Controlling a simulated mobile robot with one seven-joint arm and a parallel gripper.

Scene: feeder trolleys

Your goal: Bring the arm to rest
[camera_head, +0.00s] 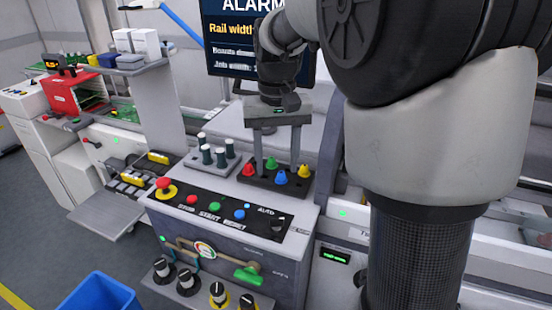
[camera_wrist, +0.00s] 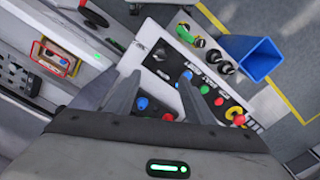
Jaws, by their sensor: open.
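My gripper (camera_head: 276,166) is in the upper middle of the head view, pointing down with its two fingers apart and nothing between them. It hangs over a dark block with coloured pegs on the grey control console (camera_head: 308,212). A red peg (camera_head: 249,169), a blue peg (camera_head: 281,178) and a yellow peg (camera_head: 303,171) show there. Whether the fingertips touch any peg, I cannot tell. My arm fills the right of the head view.
A grey block with several dark, pale-topped pegs (camera_head: 190,162) stands left of the gripper. The console front has buttons, a red emergency stop (camera_head: 164,184) and knobs. An alarm screen (camera_head: 228,45) stands behind. A blue bin (camera_head: 98,295) is on the floor.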

